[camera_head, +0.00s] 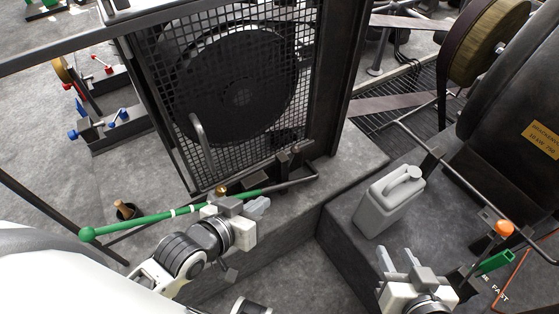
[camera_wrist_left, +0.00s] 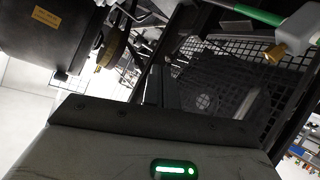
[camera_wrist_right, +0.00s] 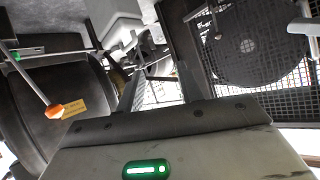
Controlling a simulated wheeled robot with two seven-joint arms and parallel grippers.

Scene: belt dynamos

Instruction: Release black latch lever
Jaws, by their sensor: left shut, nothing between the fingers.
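A dark latch fitting (camera_head: 292,158) with a bent dark bar (camera_head: 298,182) sits at the lower right corner of the mesh guard door; I cannot tell which part is the lever. A long green rod (camera_head: 150,219) with a ball end runs across in front of the guard, and it also shows in the left wrist view (camera_wrist_left: 250,14). My left gripper (camera_head: 260,206) is shut and empty, just below the rod and the latch bar. My right gripper (camera_head: 398,258) is open and empty, below the grey canister.
The mesh guard (camera_head: 180,130) stands behind the latch. A grey canister (camera_head: 390,202) stands on the dark plinth to the right. An orange-knobbed lever (camera_head: 504,228) and green handle (camera_head: 496,262) are at the far right. A brass knob (camera_head: 221,190) is near my left gripper.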

